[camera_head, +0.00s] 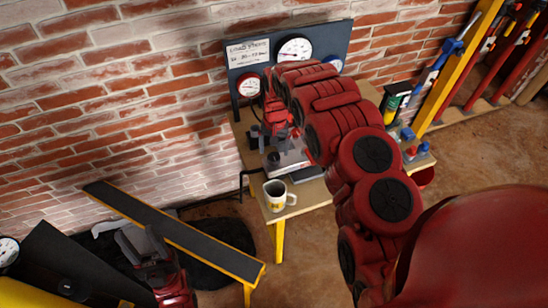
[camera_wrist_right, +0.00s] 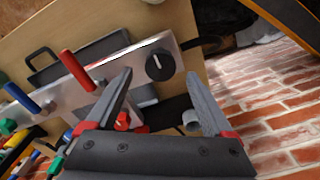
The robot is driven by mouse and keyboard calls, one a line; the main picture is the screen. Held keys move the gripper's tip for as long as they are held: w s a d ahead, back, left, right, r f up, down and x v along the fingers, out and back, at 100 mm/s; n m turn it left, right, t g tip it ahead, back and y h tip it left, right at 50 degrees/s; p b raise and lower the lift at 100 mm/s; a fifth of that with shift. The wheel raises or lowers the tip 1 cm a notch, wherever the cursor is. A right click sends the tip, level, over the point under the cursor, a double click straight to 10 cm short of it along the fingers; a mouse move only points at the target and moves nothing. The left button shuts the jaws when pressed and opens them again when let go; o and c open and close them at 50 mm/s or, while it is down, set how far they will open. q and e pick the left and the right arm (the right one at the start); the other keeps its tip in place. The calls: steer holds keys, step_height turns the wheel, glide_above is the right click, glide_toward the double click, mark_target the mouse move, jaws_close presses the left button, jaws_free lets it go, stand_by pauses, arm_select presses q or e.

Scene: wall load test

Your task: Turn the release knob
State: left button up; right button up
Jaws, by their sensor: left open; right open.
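In the right wrist view a round black knob (camera_wrist_right: 160,66) with a white pointer line sits on a silver panel (camera_wrist_right: 122,62). A smaller red knob (camera_wrist_right: 122,121) shows low between the fingers; I cannot tell from any label which one is the release knob. My right gripper (camera_wrist_right: 157,75) is open, with the black knob between its fingertips in the picture; contact is not clear. In the head view the silver panel (camera_head: 290,160) lies on the table, and my right arm hides much of it. My left gripper (camera_head: 142,241) is open and empty, low at the left.
A mug (camera_head: 276,195) stands on the table's (camera_head: 312,193) front corner. Red (camera_wrist_right: 77,70) and blue (camera_wrist_right: 21,98) levers rise from the panel. A board with gauges (camera_head: 294,50) stands behind. A yellow-framed bench (camera_head: 180,231) is near my left gripper. A brick wall closes the back.

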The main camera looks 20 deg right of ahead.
mark_target(274, 157)
steer(key=shift+w+f+p, duration=0.1)
steer(key=shift+f+p, duration=0.4)
steer(key=shift+f, duration=1.5)
steer(key=c, duration=1.4)
steer(key=shift+o, duration=0.2)
